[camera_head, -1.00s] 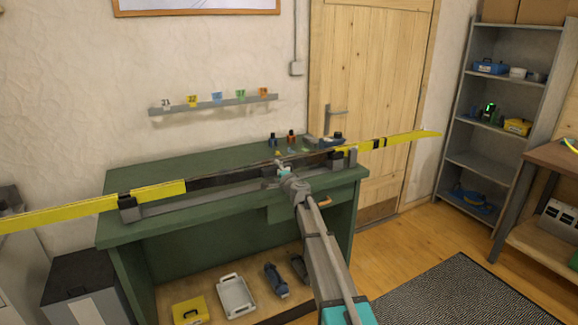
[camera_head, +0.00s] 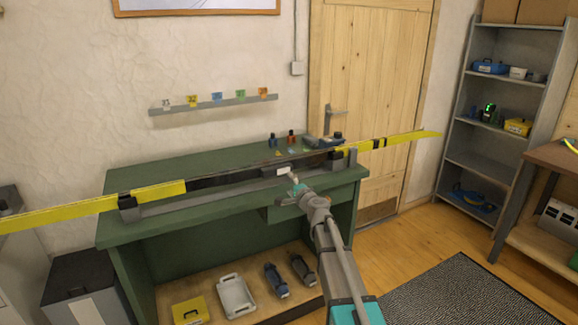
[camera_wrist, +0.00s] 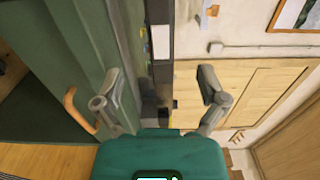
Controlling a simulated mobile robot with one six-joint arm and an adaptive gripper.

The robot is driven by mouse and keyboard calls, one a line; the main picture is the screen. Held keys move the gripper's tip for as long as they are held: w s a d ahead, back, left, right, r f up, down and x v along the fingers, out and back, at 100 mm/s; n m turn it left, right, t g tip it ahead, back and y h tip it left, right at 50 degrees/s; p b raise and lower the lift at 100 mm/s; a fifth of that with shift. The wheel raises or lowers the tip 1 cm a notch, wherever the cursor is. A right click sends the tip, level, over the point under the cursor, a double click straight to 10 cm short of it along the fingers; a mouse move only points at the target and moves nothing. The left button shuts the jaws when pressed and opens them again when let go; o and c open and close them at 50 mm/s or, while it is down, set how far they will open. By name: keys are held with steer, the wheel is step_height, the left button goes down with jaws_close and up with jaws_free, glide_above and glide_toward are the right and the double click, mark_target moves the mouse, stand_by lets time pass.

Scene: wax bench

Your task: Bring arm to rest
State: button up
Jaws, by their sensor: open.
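My gripper (camera_head: 294,183) is in front of the bench's right part, near the ski on the bench. A small white block (camera_head: 284,171) shows at the ski's middle, just beyond my gripper.
Small bottles (camera_head: 291,136) stand at the bench's back right. A wall rail (camera_head: 215,103) carries several coloured tags. The low shelf holds a yellow box (camera_head: 190,311) and a white tray (camera_head: 236,296). A grey shelf unit (camera_head: 502,110) stands right. Floor by the dark mat (camera_head: 470,295) is clear.

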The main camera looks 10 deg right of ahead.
steer(key=shift+s+d, duration=0.1)
steer(key=shift+s, duration=0.25)
steer(key=s+a+f+n+g+y+p, duration=0.1)
steer(key=s+a+f+n+g, duration=0.15)
steer(key=s+n, duration=0.2)
steer(key=s+a+f+n+g+p, duration=0.1)
steer(key=s+a+n+g+p, duration=0.1)
steer(key=s+a+n+g, duration=0.3)
steer(key=s+f+n+g+y+p, duration=0.1)
steer(key=s+f+g, duration=0.1)
steer(key=s, duration=0.5)
steer(key=s+d+f+n+g+h+p, duration=0.2)
steer(key=s+d+g+h, duration=0.1)
steer(key=s, duration=0.7)
steer(key=s+d+f+n+g+h+p, duration=0.2)
steer(key=s+d+g+h, duration=0.2)
steer(key=s, duration=0.7)
steer(key=shift+d+f+g+h, duration=0.3)
steer(key=shift+d+f+g, duration=0.1)
steer(key=shift+d, duration=0.3)
